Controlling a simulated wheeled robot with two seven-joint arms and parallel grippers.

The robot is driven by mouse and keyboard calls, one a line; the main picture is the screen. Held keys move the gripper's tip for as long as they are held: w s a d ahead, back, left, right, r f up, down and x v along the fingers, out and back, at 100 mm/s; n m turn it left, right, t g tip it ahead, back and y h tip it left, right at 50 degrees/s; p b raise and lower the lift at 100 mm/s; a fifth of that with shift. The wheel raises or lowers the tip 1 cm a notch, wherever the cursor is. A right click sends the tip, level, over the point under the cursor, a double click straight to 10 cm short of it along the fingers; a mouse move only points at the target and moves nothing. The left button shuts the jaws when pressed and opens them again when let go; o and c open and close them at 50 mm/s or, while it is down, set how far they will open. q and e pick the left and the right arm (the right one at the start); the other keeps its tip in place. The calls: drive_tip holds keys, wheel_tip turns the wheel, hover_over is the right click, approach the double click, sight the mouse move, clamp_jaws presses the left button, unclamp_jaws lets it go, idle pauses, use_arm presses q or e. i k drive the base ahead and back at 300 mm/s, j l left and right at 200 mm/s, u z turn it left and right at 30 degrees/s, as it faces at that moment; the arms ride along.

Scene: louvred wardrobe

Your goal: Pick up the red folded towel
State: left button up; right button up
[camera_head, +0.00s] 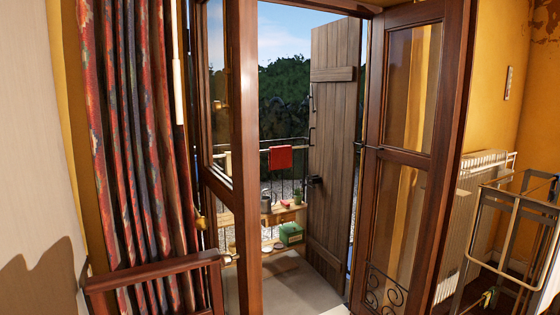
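The red folded towel (280,157) hangs over the top rail of the dark balcony railing, seen through the open doorway in the head view. It is small and far off, beyond the threshold. Neither of my grippers shows in this view, so I cannot see what they hold.
A wooden door leaf (332,150) and a glazed door (405,160) stand open at the right of the doorway. A wooden shelf (265,218) with small items and a green box (291,234) stands outside. A patterned curtain (140,150) hangs left; a metal rack (515,235) stands right.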

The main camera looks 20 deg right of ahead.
sight(280, 156)
drive_tip(key=l+u, duration=0.75)
drive_tip(key=l, duration=0.3)
drive_tip(key=k+l+u, duration=0.1)
drive_tip(key=l+u, duration=0.3)
drive_tip(key=k+l+u, duration=0.15)
drive_tip(key=l+u, duration=0.2)
drive_tip(key=l, duration=0.2)
drive_tip(key=i+l+u, duration=0.2)
drive_tip(key=l+u, duration=0.2)
drive_tip(key=l, duration=0.25)
drive_tip(key=i+l+u, duration=0.1)
drive_tip(key=l+u, duration=0.35)
drive_tip(key=l, duration=0.15)
drive_tip(key=l+u, duration=0.4)
drive_tip(key=l, duration=0.3)
drive_tip(key=k+l+u, duration=0.15)
drive_tip(key=l+u, duration=0.3)
drive_tip(key=l, duration=0.2)
drive_tip(key=l+u, duration=0.2)
drive_tip(key=l, duration=2.5)
drive_tip(key=i+l+z, duration=0.1)
drive_tip(key=l+z, duration=0.3)
drive_tip(key=l, duration=0.75)
drive_tip(key=l+z, duration=0.1)
drive_tip(key=z, duration=0.4)
drive_tip(key=l+z, duration=0.1)
drive_tip(key=z, duration=0.4)
drive_tip(key=i+z, duration=0.1)
drive_tip(key=z, duration=0.35)
